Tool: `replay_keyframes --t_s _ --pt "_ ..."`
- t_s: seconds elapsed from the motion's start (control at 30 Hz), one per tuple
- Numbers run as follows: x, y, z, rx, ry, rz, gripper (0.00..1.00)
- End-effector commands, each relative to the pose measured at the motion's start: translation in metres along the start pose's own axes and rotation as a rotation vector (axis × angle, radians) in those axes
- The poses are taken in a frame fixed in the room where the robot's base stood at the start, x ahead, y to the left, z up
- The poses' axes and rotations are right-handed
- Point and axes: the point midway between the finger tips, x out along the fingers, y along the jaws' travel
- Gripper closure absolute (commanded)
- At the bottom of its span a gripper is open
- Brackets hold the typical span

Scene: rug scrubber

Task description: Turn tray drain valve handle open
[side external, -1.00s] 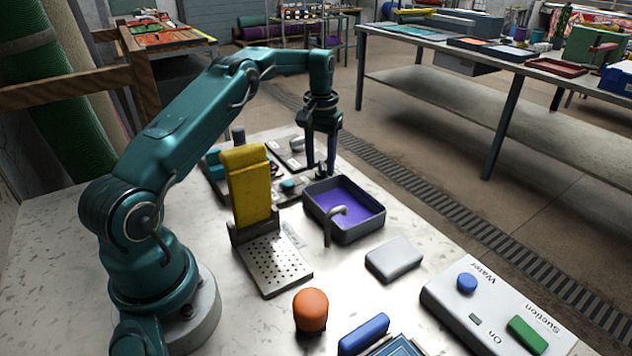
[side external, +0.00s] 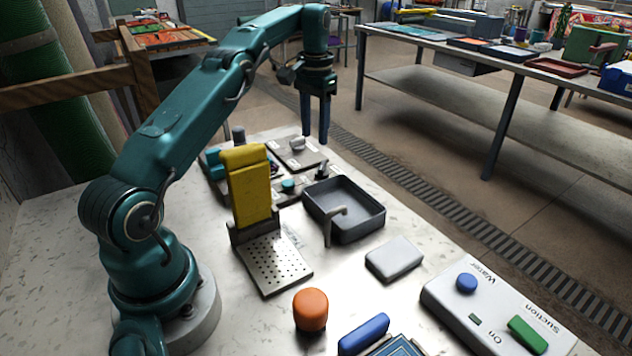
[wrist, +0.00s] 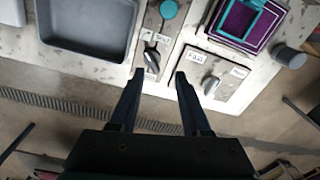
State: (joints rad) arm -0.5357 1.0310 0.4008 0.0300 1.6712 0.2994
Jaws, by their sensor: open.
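The grey tray (side external: 372,214) stands on the bench, and its floor shows bare grey with no purple in it. It also shows in the wrist view (wrist: 88,48). Beside it, the dark drain valve handle (side external: 322,170) sits on a small labelled plate. In the wrist view the handle (wrist: 152,60) lies near the picture's line between my fingertips. My gripper (side external: 315,138) is open and empty, beyond the handle and apart from it near the bench's far edge. Its two fingers also show in the wrist view (wrist: 159,73).
A second plate with a light knob (wrist: 210,85) lies beside the valve plate. A teal knob (wrist: 168,10) and a purple pad in a teal frame (wrist: 245,20) are close by. A yellow upright piece (side external: 250,188) and a bent spout (side external: 332,220) stand nearby.

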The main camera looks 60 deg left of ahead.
Motion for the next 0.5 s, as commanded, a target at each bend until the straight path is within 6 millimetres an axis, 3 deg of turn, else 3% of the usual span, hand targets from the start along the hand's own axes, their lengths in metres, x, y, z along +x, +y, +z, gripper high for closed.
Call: replay_keyframes --t_s 0.2,0.5 --pt "-0.019 -0.018 0.013 0.192 -0.005 -0.077 0.53" --pt "-0.031 -0.04 0.03 0.549 -0.057 -0.169 0.53"
